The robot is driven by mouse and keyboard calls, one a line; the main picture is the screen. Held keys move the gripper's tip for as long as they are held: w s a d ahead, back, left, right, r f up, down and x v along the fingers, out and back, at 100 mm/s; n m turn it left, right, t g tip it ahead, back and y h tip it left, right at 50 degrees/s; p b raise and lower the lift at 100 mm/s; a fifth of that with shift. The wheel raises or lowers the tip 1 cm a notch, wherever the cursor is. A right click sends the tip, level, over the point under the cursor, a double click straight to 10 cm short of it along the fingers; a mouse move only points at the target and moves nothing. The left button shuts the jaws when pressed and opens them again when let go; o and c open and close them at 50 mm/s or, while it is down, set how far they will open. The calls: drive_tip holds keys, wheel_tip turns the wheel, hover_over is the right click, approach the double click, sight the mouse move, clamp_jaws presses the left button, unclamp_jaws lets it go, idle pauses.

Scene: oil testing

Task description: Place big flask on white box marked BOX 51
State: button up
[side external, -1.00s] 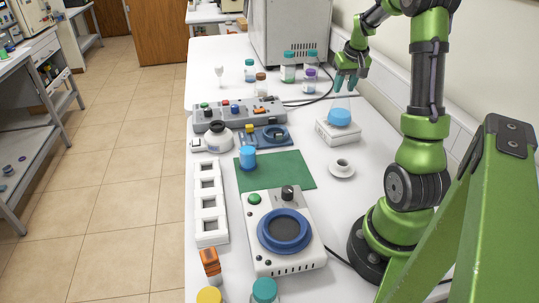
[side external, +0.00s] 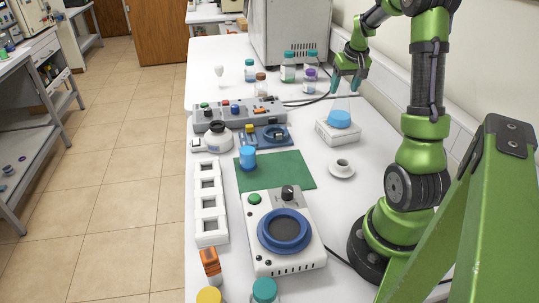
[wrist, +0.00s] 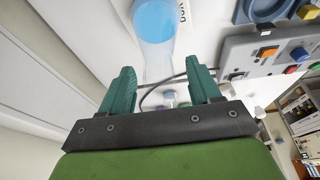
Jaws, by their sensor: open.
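The big flask (side external: 339,118) is clear glass with blue liquid in its wide base. It stands upright on a white box (side external: 338,135) at the right of the bench. In the wrist view the flask (wrist: 154,25) shows at the top, its clear neck pointing toward the fingers.
Capped bottles (side external: 288,68) stand behind, near a large grey machine (side external: 285,30). A grey control panel (side external: 240,114) and a green mat (side external: 285,170) lie to the left.

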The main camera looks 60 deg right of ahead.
drive_tip(key=v, duration=1.2)
drive_tip(key=w+a+r+n+t+y, duration=0.1)
drive_tip(key=w+a+t, duration=0.15)
drive_tip(key=a, duration=0.75)
drive_tip(key=w+a+n+t, duration=0.1)
drive_tip(key=w+a, duration=0.2)
drive_tip(key=a, duration=0.6)
drive_tip(key=s+a+f+n+y, duration=0.1)
drive_tip(key=s+a+f, duration=0.1)
drive_tip(key=a, duration=0.7)
drive_tip(key=s+a+f+n+t+y, duration=0.1)
drive_tip(key=s+a, duration=0.3)
drive_tip(key=a, duration=0.6)
drive_tip(key=shift+s+f+n+y, duration=0.35)
drive_tip(key=shift+f+n+y, duration=0.2)
drive_tip(key=shift+y, duration=0.15)
